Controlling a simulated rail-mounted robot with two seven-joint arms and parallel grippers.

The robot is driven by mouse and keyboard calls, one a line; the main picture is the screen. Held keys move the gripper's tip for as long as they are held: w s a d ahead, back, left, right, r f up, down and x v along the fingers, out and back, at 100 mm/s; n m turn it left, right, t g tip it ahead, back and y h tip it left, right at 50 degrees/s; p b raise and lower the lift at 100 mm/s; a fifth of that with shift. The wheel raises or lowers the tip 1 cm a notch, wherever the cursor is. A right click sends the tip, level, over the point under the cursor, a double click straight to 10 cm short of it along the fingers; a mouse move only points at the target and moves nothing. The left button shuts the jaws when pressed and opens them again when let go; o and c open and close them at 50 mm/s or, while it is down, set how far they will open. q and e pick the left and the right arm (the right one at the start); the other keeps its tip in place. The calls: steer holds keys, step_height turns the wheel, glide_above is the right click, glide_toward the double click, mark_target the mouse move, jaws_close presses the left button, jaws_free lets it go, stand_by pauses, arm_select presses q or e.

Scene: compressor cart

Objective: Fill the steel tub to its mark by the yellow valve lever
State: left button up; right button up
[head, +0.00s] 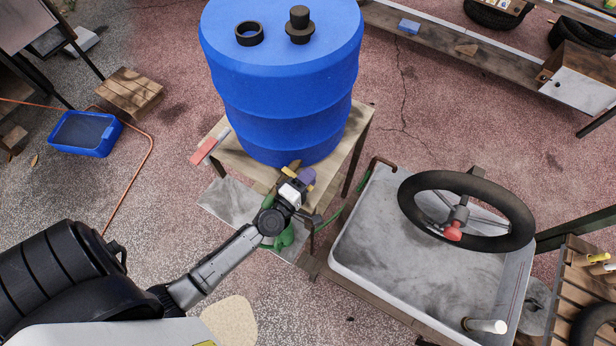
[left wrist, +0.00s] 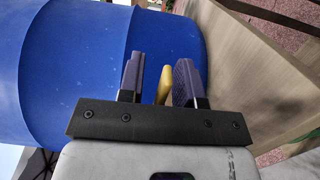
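The yellow valve lever (head: 289,172) is low on the front of the blue drum (head: 280,90), partly hidden by my left gripper (head: 299,183). In the left wrist view the lever (left wrist: 163,85) stands between the two purple fingers of my left gripper (left wrist: 160,80), with gaps on both sides, so the gripper is open around it. The pale grey steel tub (head: 375,250) stands to the right. A brown bent spout (head: 382,162) is at its far left corner. I cannot make out water or a clear mark in it. My right gripper is not in view.
The drum stands on a wooden stand (head: 345,140). A green hose (head: 350,200) runs between stand and tub.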

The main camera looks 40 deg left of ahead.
arm_select(q)
steer(key=s+d+b, duration=0.1)
steer(key=s+b, duration=0.1)
steer(key=s, duration=1.1)
steer(key=shift+s, duration=0.4)
steer(key=shift+d, duration=0.1)
